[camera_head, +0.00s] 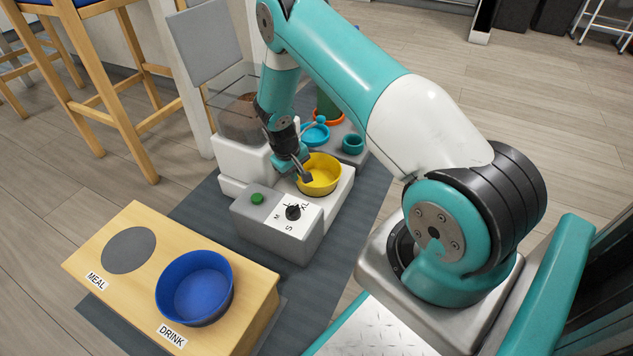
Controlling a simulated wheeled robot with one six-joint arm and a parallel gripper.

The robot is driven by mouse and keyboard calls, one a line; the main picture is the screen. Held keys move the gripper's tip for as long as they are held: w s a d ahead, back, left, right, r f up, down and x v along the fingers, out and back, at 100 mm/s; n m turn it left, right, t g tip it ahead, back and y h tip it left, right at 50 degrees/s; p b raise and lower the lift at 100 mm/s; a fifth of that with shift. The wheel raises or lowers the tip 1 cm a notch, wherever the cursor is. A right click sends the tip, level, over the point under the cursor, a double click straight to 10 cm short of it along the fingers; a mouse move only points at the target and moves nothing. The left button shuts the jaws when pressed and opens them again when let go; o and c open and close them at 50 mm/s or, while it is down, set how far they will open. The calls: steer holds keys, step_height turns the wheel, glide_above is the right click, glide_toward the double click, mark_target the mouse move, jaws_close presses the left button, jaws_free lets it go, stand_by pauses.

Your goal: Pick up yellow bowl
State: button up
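The yellow bowl (320,174) sits upright on the white base of the food dispenser (240,152), behind the grey control box. My gripper (302,176) points down at the bowl's left rim, with its dark fingers over or at that rim.
A grey control box (275,228) with a green button (257,198) and a dial (293,212) stands in front. A wooden stand (130,210) marked MEAL and DRINK holds a blue bowl (195,287); its MEAL spot is empty. Small teal dishes (352,144) stand behind.

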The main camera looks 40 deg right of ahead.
steer(key=b+x, duration=0.3)
steer(key=x, duration=0.1)
steer(key=shift+w+f, duration=0.15)
steer(key=shift+f, duration=0.1)
steer(key=shift+r, duration=0.15)
jaws_close()
steer(key=shift+r, duration=0.1)
